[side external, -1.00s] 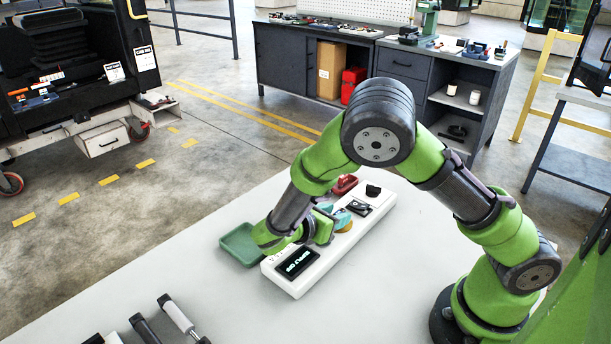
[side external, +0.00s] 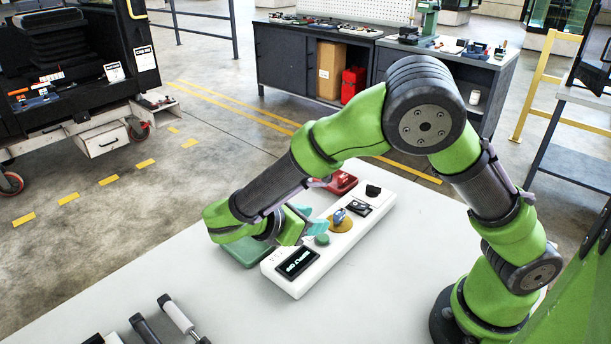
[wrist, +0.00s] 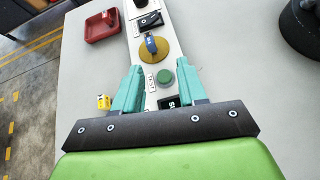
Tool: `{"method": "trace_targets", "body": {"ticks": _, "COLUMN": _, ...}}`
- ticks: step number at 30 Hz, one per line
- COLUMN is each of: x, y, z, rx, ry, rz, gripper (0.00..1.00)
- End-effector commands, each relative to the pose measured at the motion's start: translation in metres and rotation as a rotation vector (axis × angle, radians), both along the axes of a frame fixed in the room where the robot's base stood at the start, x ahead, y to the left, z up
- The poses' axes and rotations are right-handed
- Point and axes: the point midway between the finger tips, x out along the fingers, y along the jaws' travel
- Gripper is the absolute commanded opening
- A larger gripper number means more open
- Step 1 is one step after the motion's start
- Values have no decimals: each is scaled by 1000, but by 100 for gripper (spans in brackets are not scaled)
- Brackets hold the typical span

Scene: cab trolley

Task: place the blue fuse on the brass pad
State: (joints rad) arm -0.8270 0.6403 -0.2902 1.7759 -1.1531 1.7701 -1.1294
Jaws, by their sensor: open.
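The blue fuse (wrist: 151,43) rests on the round brass pad (wrist: 155,58) on the white panel. The side external view shows the same blue fuse (side external: 339,215) on the brass pad (side external: 343,226). My gripper (wrist: 161,75) is open, its teal fingers apart with nothing held between them. In the side external view, my gripper (side external: 312,220) is to the left of the pad, apart from the fuse. The fuse's underside is hidden.
A green round pad (wrist: 167,77) and a display (side external: 297,263) are on the panel. A red tray (side external: 343,182) and a green tray (side external: 244,251) flank it. A small yellow block (wrist: 103,102) shows left of the fingers.

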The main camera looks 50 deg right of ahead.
Motion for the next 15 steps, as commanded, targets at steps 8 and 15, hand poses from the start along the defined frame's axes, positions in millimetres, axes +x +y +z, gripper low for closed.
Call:
{"method": "trace_targets", "body": {"ticks": 8, "x": -44, "y": -36, "z": 45, "rx": 531, "ry": -372, "rz": -492, "gripper": 41}}
{"method": "trace_targets", "body": {"ticks": 15, "x": -80, "y": -41, "z": 89, "rx": 928, "ry": -776, "rz": -965, "gripper": 41}}
